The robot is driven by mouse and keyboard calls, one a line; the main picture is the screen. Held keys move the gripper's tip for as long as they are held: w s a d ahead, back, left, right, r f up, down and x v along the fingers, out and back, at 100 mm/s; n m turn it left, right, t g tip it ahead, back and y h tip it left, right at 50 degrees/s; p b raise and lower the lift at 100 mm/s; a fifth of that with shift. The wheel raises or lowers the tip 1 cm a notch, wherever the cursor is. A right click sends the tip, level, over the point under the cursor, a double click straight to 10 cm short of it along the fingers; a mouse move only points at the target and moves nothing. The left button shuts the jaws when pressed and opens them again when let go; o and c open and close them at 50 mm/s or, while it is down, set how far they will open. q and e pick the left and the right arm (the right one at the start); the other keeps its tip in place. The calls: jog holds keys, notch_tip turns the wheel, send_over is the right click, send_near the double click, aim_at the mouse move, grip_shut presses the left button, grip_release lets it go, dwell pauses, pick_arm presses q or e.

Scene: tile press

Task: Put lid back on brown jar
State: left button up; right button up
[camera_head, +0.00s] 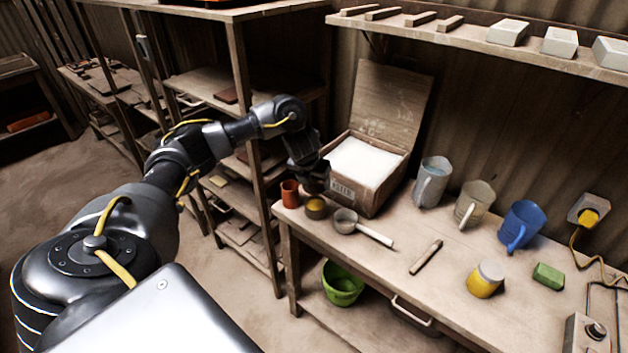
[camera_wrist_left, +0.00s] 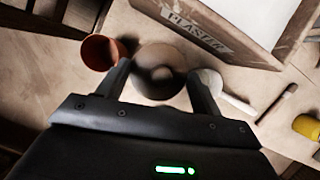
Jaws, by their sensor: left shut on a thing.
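The brown jar (camera_head: 316,208) stands near the left end of the workbench, an ochre-brown pot just below my left gripper (camera_head: 315,184). In the left wrist view my left gripper (camera_wrist_left: 160,85) has its fingers on either side of a round, dark brown lid (camera_wrist_left: 160,58). It is shut on this lid, which is over the jar and hides most of it in that view. I cannot tell whether the lid touches the jar's rim. My right gripper is not in view.
A terracotta cup (camera_head: 290,194) stands close on the left, a plaster box (camera_head: 350,194) behind, and a scoop (camera_head: 346,221) close on the right. The bench's left edge is near.

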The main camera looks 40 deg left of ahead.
aim_at(313, 188)
pick_arm(q)
jog(key=shift+f, duration=0.1)
jog(key=shift+f+b, duration=0.2)
jog(key=shift+b, duration=0.1)
notch_tip(313, 188, down, 4)
jog(key=b, duration=0.3)
jog(key=shift+r+b, duration=0.2)
jog(key=shift+b, duration=0.1)
jog(key=shift+f+b, duration=0.8)
jog(key=shift+f, duration=0.3)
jog(key=shift+w+r, duration=0.15)
jog(key=shift+p, duration=0.35)
dwell(1.0)
jog(key=shift+f, duration=0.2)
